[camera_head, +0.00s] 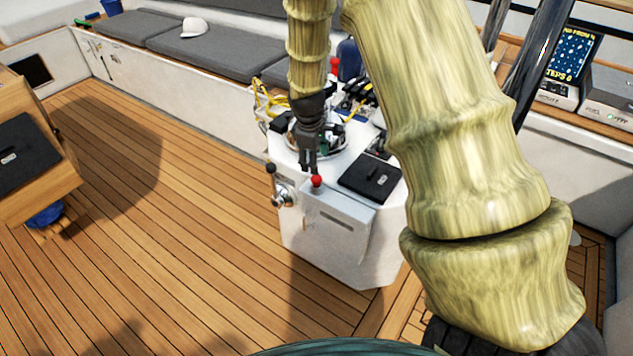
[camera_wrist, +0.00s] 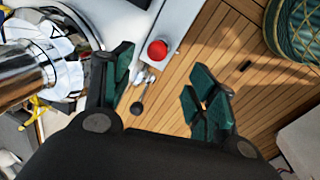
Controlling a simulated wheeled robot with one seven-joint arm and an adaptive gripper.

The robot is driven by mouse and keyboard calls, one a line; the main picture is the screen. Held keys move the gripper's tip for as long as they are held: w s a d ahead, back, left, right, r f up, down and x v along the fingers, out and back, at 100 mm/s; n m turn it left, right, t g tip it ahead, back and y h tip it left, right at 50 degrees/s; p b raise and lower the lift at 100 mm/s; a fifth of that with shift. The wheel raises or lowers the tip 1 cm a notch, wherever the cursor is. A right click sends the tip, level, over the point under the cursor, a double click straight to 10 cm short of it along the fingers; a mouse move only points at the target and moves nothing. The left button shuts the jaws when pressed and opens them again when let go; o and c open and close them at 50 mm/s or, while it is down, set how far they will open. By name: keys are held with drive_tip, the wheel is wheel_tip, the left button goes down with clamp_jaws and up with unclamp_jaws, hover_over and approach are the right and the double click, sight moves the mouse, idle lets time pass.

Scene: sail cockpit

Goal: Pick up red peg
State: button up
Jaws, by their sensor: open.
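The red peg (camera_head: 317,181) shows a small round red top at the top edge of the white pedestal box, just below my gripper (camera_head: 308,166) in the head view. In the wrist view the red peg (camera_wrist: 157,50) appears as a red disc between the open fingers of my gripper (camera_wrist: 161,66), near the line of the fingertips. The green finger pads are spread apart with nothing between them that I can see held. The peg's lower part is hidden, and the height gap between fingertips and peg is hard to judge.
A metal lever with a black knob (camera_head: 271,169) stands left of the peg, and a black hatch plate (camera_head: 370,179) lies to its right. Behind are a cluttered console top with yellow cord (camera_head: 262,97) and another red object (camera_head: 335,65). The wooden deck (camera_head: 170,220) at left is free.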

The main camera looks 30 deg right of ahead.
sight(316, 183)
drive_tip(key=shift+w+d+f+p, duration=0.3)
drive_tip(key=shift+f+p, duration=0.15)
drive_tip(key=shift+f, duration=1.25)
drive_tip(key=shift+w+d+f+p, duration=0.25)
drive_tip(key=shift+f+p, duration=0.25)
drive_tip(key=shift+f, duration=1.25)
drive_tip(key=shift+w+d+f+p, duration=0.3)
drive_tip(key=shift+f+p, duration=0.15)
drive_tip(key=shift+f, duration=1.25)
drive_tip(key=shift+c, duration=0.2)
drive_tip(key=c, duration=1)
